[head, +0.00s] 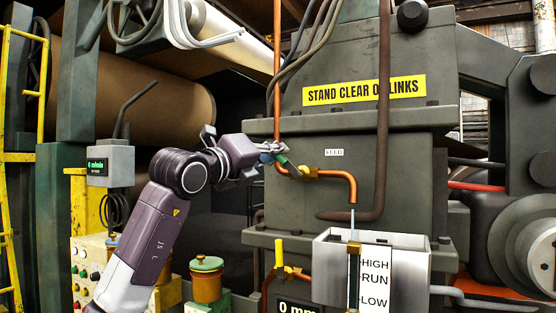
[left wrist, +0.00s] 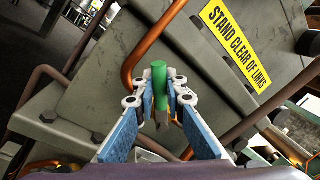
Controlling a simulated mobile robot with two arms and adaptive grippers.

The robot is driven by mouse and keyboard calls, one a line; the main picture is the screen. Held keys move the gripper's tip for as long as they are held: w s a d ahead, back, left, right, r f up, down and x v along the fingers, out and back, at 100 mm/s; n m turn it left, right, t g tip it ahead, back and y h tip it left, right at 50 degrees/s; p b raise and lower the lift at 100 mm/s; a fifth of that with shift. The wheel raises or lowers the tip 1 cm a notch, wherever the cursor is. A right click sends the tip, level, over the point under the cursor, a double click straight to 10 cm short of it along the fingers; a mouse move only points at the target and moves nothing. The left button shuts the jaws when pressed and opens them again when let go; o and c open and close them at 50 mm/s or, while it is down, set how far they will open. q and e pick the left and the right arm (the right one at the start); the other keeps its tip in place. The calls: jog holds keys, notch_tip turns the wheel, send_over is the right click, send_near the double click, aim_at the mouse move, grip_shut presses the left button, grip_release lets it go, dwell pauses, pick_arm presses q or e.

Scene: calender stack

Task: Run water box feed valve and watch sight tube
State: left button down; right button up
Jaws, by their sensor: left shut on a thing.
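My left gripper (head: 272,152) is shut on the green feed valve handle (left wrist: 159,78), beside the "FEED" label (head: 334,152). In the left wrist view the handle stands between the blue-padded fingers (left wrist: 158,100). The brass valve body (head: 304,172) joins a copper pipe (head: 338,174) that bends down over the grey water box (head: 330,262). A thin pale stream (head: 352,222) shows below the pipe's end. The sight tube (head: 354,280) stands on the box front beside a HIGH, RUN, LOW scale (head: 375,281); I cannot make out its water level. My right gripper is not in view.
A second valve with a yellow handle (head: 280,252) sits lower left of the box. A dark brown pipe (head: 383,120) runs down in front of the machine. A yellow "STAND CLEAR OF LINKS" sign (head: 364,91) is above. A large brown roll (head: 130,90) is behind my arm.

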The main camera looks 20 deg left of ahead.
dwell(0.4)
pick_arm(q)
jog(key=c, duration=2)
grip_release()
jog(key=shift+a, duration=0.1)
jog(key=shift+o, duration=0.2)
jog(key=shift+s, duration=0.1)
jog(key=v, duration=1.2)
dwell(3.6)
